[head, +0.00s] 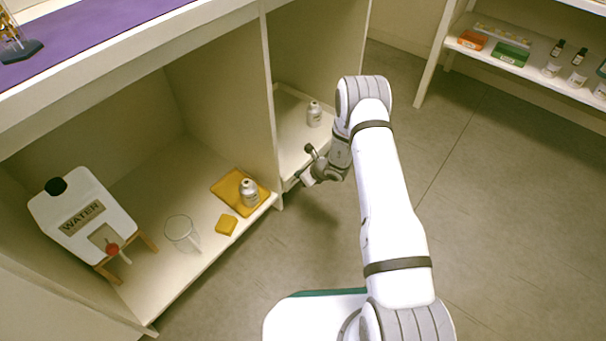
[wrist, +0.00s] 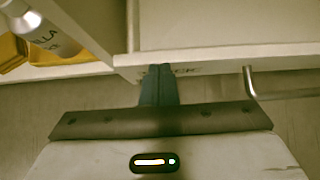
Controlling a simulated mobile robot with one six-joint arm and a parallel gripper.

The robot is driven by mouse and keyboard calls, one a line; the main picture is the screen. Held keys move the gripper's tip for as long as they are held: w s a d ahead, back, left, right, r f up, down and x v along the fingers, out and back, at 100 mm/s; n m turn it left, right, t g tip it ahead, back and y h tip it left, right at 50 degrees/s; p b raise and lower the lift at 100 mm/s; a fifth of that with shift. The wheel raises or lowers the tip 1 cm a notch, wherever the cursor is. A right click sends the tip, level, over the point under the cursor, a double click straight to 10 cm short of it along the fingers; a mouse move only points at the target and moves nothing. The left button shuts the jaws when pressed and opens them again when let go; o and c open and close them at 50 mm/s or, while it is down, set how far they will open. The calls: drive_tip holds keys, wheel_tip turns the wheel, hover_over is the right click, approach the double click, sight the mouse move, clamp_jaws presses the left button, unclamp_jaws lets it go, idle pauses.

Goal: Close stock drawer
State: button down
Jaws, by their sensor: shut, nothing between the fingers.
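The stock drawer (head: 290,130) is a pale, open-topped drawer in the bay right of the cabinet's divider, in the head view. A grey-white bottle (head: 314,114) stands in it. In the wrist view the drawer front (wrist: 220,57) runs across the picture, with a partly hidden dark label and a metal bar handle (wrist: 251,84) at right. My gripper (head: 302,181) is at the drawer front. Its fingers (wrist: 160,72) are together and empty, over the label and left of the handle. I cannot tell whether they touch the front, or how far out the drawer stands.
Stocked shelves (head: 530,72) stand at upper right. The floor between is clear.

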drive_tip(key=s+d+f+p+v, duration=0.1)
drive_tip(key=p+v, duration=0.3)
drive_tip(key=v, duration=0.8)
drive_tip(key=shift+s+d+f, duration=0.2)
drive_tip(key=shift+s+d, duration=0.05)
drive_tip(key=shift+d, duration=0.35)
drive_tip(key=s+a+r+n+g+p, duration=0.1)
drive_tip(key=s+a+r+n+p, duration=0.25)
drive_tip(key=r, duration=1.05)
drive_tip(key=s+r+n+g+y+p, duration=0.15)
drive_tip(key=r+n+p, duration=0.45)
drive_tip(key=r, duration=0.9)
drive_tip(key=s+a+r+n+g+p, duration=0.15)
drive_tip(key=s+r+n+p, duration=0.35)
drive_tip(key=r, duration=0.9)
drive_tip(key=s+d+r+n+h+p, duration=0.2)
drive_tip(key=s+r+p, duration=0.4)
drive_tip(key=r, duration=0.4)
drive_tip(key=s+d+r+n+h+p, duration=0.3)
drive_tip(key=s+d+r+n+p, duration=0.1)
drive_tip(key=r, duration=0.7)
drive_tip(key=s+d+r+n+h+p, duration=0.2)
drive_tip(key=s+r+n+p, duration=0.3)
drive_tip(key=s+r+p, duration=0.3)
wheel_tip(320, 180, up, 2)
drive_tip(key=shift+s+d+r+n+t+h, duration=0.2)
drive_tip(key=shift+s+d+n+t+h, duration=0.15)
drive_tip(key=shift+s+h, duration=0.55)
drive_tip(key=shift+s+y, duration=0.2)
drive_tip(key=shift+y, duration=0.05)
